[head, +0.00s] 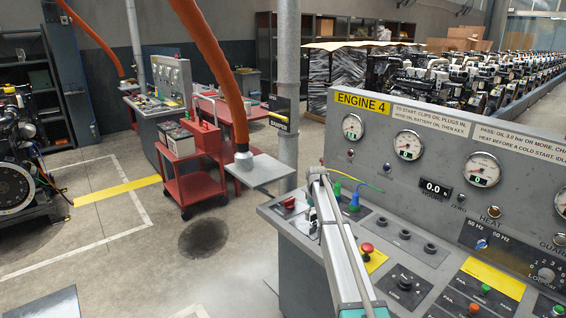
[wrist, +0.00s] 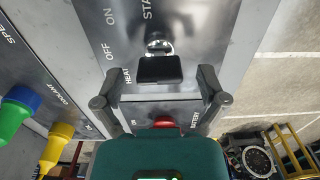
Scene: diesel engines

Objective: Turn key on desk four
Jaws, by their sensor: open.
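The desk with the yellow "ENGINE 4" sign (head: 363,103) stands at the right in the head view. In the wrist view, a key with a black head (wrist: 160,69) sits in a round metal switch on a dark plate marked OFF, ON, START and HEAT. My gripper (wrist: 160,88) is open, with one dark finger on each side of the key head. I see gaps between the fingers and the key; contact does not show. In the head view, my arm reaches over the desk's left end and the key is hidden or too small to tell.
A red battery knob (wrist: 167,122) lies just below the key in the wrist view. Green (wrist: 18,125) and yellow (wrist: 57,145) plugs stand at the left. A red emergency button (head: 367,248) is on the desktop. A pole (head: 288,90) and orange hose (head: 222,70) stand beyond the desk.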

